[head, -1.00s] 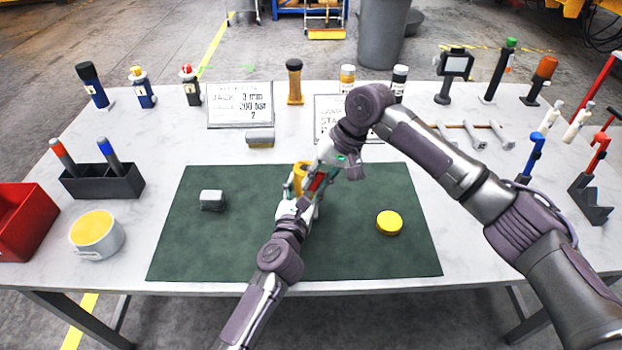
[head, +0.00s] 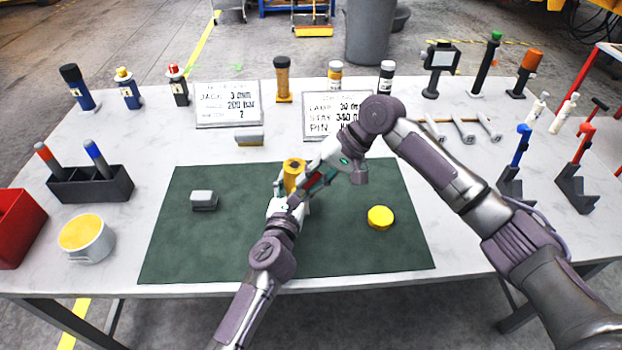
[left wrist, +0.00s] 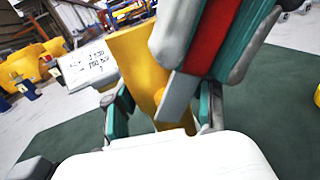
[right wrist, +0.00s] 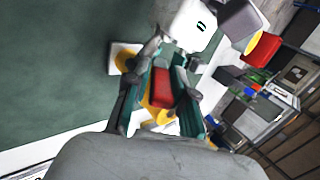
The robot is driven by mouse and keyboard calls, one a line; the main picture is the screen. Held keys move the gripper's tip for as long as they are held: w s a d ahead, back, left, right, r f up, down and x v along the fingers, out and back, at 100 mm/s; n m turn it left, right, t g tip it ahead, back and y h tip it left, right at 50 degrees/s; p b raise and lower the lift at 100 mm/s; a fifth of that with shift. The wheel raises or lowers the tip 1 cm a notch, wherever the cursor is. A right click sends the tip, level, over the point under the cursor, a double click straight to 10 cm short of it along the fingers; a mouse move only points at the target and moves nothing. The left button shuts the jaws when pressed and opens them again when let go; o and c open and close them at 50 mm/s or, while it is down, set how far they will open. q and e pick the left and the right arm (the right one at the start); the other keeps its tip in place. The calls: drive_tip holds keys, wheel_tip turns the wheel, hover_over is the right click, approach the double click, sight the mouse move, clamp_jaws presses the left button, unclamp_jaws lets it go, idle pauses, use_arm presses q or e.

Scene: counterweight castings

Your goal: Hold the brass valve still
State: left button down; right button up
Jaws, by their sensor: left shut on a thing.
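The brass valve (head: 293,170) stands near the back middle of the green mat and shows large in the left wrist view (left wrist: 138,60). My left gripper (head: 287,192) is shut on its lower part from the front. The arms hide part of the valve.
A grey block (head: 204,200) and a yellow round piece (head: 380,217) lie on the green mat (head: 180,255). A white pot (head: 86,240), a black holder (head: 90,184) and a red bin (head: 18,228) stand left. Signs and bottles line the back; blue and red stands are right.

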drive_tip(key=shift+o, duration=1.3)
drive_tip(key=shift+r, duration=0.1)
